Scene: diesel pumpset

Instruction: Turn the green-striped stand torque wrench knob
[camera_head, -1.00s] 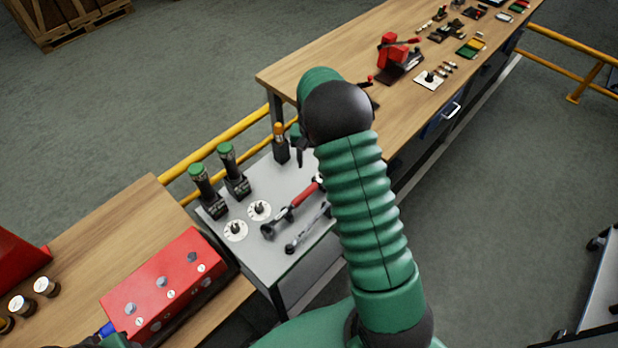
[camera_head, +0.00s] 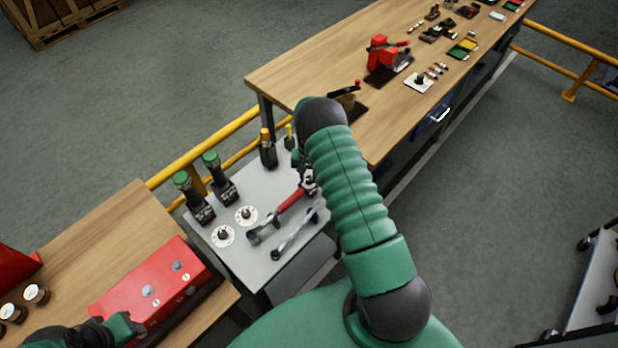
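A torque wrench with a red handle (camera_head: 291,201) lies slantwise on the grey cart top (camera_head: 262,263), its dark head (camera_head: 264,231) toward the lower left. My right gripper (camera_head: 309,184) is dark and small, at the upper right end of the red handle. My own green arm partly covers it. Whether its fingers touch the wrench, and whether they are open or shut, I cannot tell. No green stripe is clear on the wrench, and its knob is not distinct. The end of my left arm shows at the lower left, over the red box; its fingers are not distinct.
A silver wrench (camera_head: 297,236) lies beside the red-handled one. Two white dials (camera_head: 223,236) and green-topped tools (camera_head: 219,178) stand to the left. A red box (camera_head: 152,291) is on the near bench. The long wooden bench (camera_head: 300,75) and yellow rail (camera_head: 205,152) lie behind.

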